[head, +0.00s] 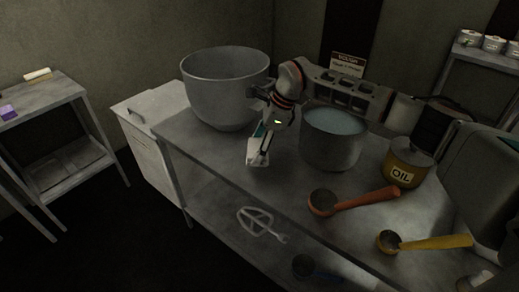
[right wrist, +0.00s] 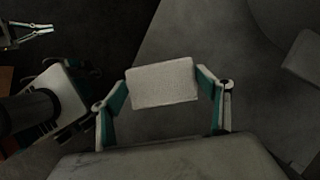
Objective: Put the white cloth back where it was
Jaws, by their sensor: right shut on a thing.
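My right gripper (head: 262,148) is shut on the white cloth (head: 256,155), over the near edge of the metal table between the large mixing bowl and the pot. In the right wrist view the cloth (right wrist: 162,82) is a pale, folded rectangular pad between the two fingers of the right gripper (right wrist: 163,90). I cannot tell from the head view whether the cloth touches the tabletop. What looks like my left gripper (right wrist: 40,31) shows small at the top left of the right wrist view, away from the cloth. Its opening is unclear.
The metal table (head: 210,150) bears a mixing bowl (head: 225,85), a pot of pale liquid (head: 332,150), an oil pot (head: 405,165), an orange ladle (head: 355,201) and a yellow ladle (head: 430,243). A side table (head: 45,97) stands left.

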